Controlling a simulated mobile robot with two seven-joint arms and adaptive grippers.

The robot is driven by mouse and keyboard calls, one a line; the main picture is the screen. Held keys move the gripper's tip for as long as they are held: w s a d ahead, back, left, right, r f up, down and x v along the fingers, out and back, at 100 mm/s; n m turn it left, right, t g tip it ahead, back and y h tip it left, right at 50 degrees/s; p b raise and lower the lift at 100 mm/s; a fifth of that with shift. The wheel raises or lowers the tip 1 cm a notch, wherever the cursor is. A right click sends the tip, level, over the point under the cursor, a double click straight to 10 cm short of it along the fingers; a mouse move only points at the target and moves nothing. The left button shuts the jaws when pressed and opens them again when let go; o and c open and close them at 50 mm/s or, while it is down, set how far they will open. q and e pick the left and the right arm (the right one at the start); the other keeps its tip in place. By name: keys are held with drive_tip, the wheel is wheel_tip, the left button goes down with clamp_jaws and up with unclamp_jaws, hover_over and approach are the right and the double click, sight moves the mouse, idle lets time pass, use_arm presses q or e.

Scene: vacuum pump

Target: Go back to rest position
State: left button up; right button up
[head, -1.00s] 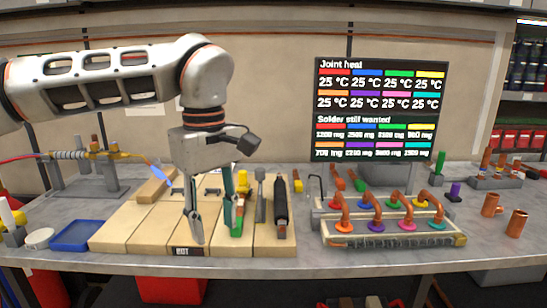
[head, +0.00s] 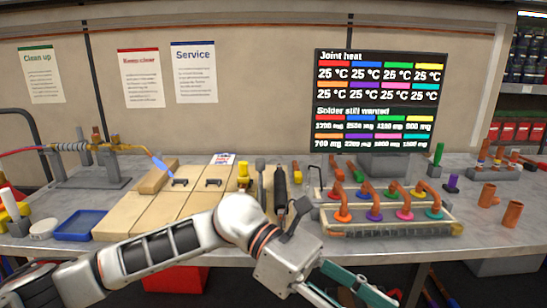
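My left arm comes in from the lower left and lies low in front of the bench. My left gripper (head: 358,294) is at the bottom of the head view, below the bench's front edge, pointing down to the right. Its two fingers look spread apart, with nothing seen between them; the tips run near or past the picture's edge. My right gripper is not in view.
The bench carries a torch stand (head: 95,160) with a blue flame, a blue tray (head: 80,226), wooden boards (head: 122,217), a dark tool (head: 280,190), and a fixture (head: 385,228) with copper elbows. My arm hides part of the boards.

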use_arm(q)
drive_tip(key=w+a+r+n+t+h, duration=0.2)
drive_tip(key=w+n+t+h, duration=0.75)
drive_tip(key=n, duration=0.85)
drive_tip(key=w+a+f+n+t+y, duration=0.35)
drive_tip(key=a+f+n+t, duration=0.35)
drive_tip(key=n, duration=0.4)
drive_tip(key=w+a+f+n+t+y, duration=0.3)
drive_tip(key=a+f+n+t+y, duration=0.2)
drive_tip(key=f+n+t, duration=0.5)
drive_tip(key=s+a+f+n+g+y, duration=0.1)
drive_tip(key=s+a+f+n+y, duration=0.15)
drive_tip(key=a+f+n, duration=0.4)
drive_tip(key=s+a+f+n+g+y, duration=0.1)
drive_tip(key=a+f+n+y, duration=0.25)
drive_tip(key=f, duration=0.55)
drive_tip(key=s+a+f+n+g+y, duration=0.2)
drive_tip(key=s+a+f, duration=0.3)
drive_tip(key=s+f, duration=0.2)
drive_tip(key=s+a+f+n+g+y, duration=0.3)
drive_tip(key=s+a+f, duration=0.1)
drive_tip(key=s+f, duration=0.3)
drive_tip(key=shift+s+a+f, duration=0.25)
drive_tip(key=shift+a+f, duration=0.1)
drive_tip(key=shift+f, duration=0.2)
